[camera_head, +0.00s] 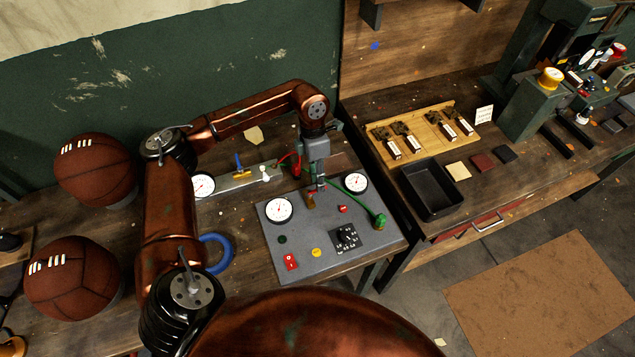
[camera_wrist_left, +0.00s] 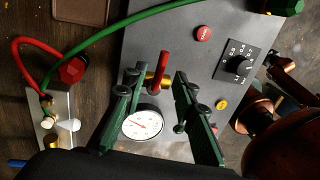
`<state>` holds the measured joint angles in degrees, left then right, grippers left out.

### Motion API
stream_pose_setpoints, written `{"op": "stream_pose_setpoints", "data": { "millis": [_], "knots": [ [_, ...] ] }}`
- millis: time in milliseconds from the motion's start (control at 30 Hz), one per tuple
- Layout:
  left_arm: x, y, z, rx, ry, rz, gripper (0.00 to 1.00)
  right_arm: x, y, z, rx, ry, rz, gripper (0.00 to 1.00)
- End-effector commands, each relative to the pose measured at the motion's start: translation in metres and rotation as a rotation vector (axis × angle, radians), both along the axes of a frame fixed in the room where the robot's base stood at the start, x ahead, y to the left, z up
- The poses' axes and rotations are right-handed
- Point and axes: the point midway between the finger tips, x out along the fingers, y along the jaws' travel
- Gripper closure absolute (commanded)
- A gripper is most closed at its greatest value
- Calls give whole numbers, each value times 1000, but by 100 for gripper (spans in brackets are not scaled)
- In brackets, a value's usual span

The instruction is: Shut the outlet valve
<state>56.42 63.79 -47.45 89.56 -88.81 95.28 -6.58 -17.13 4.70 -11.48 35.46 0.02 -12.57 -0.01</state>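A red lever (camera_wrist_left: 163,65) on a brass valve body (camera_wrist_left: 152,80) stands on the grey panel (camera_wrist_left: 150,40). My left gripper (camera_wrist_left: 156,86) is over it, its green fingers apart on either side of the lever; contact cannot be made out. In the head view the left gripper (camera_head: 314,188) points down at the panel (camera_head: 270,245) and hides most of the valve; some brass (camera_head: 311,202) shows below. A second valve with a blue lever (camera_head: 239,163) is on the metal block (camera_head: 235,181) left of the panel. My right gripper is not in view.
Two dial gauges (camera_head: 279,210) (camera_head: 356,182) flank the gripper. A green hose (camera_head: 352,208) and a red hose (camera_head: 291,157) run close by. Leather balls (camera_head: 94,170) lie at left.

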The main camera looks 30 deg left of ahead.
Motion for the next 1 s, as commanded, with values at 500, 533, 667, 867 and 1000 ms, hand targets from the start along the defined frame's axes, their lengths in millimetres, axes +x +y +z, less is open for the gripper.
{"op": "stream_pose_setpoints", "data": {
  "millis": [500, 533, 667, 867, 1000],
  "knots": [
    [13, 14, 92, 1, -1, -1, 74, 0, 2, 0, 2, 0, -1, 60],
    [13, 14, 94, 1, -1, -1, 74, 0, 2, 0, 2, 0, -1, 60],
    [13, 15, 100, 0, 0, -1, 74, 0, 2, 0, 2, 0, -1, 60],
    [13, 15, 100, 0, 0, -1, 74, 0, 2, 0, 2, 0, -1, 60],
    [13, 15, 100, 1, 1, -1, 74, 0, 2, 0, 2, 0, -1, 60]
  ]
}}
